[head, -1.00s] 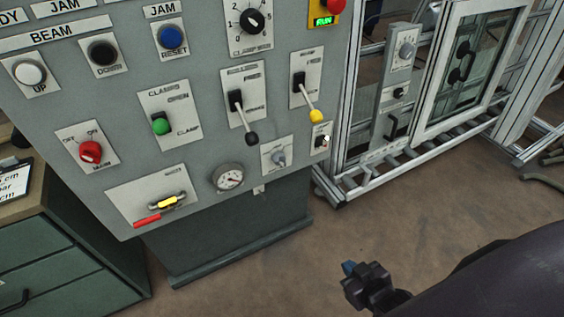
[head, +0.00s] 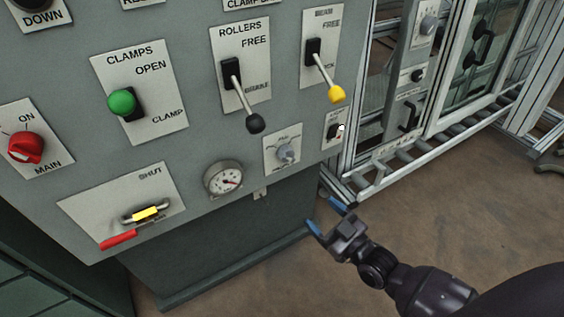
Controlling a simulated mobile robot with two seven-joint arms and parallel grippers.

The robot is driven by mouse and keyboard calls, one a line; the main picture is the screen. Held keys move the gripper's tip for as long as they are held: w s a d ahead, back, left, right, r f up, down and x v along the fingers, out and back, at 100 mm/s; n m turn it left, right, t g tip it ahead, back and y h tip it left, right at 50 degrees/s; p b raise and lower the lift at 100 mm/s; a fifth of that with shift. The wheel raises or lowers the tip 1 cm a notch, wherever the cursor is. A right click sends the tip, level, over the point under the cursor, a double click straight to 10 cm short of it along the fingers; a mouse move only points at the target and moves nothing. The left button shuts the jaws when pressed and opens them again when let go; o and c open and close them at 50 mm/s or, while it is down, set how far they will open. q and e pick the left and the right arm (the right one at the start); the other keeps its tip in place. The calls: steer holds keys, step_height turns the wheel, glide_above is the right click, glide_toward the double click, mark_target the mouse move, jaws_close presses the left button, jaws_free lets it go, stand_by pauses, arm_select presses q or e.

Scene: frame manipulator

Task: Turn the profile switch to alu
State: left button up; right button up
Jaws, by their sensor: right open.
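A small grey rotary knob (head: 286,153) sits on a light plate low on the right of the grey control panel, right of the pressure gauge. It looks like the profile switch, but its labels are too small to read surely. I cannot tell which label its pointer faces. My right gripper (head: 326,216) is open and empty, with two blue fingertips apart. In the picture it is below and to the right of the knob, not touching it. My left gripper is out of view.
Above the knob, the rollers lever (head: 245,98) with a black ball and the beam lever (head: 325,71) with a yellow ball stick out. The gauge (head: 224,180) is left of it, a small black switch (head: 334,130) right. A roller conveyor (head: 430,145) stands at right.

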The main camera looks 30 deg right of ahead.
mark_target(290, 160)
steer(key=w+d+f+t+b, duration=0.3)
steer(key=w+b, duration=0.2)
steer(key=w, duration=0.3)
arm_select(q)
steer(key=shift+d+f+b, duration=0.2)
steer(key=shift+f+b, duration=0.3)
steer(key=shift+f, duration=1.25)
arm_select(e)
steer(key=shift+r+x, duration=0.15)
steer(key=shift+x, duration=2.75)
steer(key=shift+r+x, duration=0.2)
steer(key=shift+x, duration=2.7)
steer(key=shift+s, duration=0.1)
steer(key=c, duration=0.9)
steer(key=shift+t, duration=0.3)
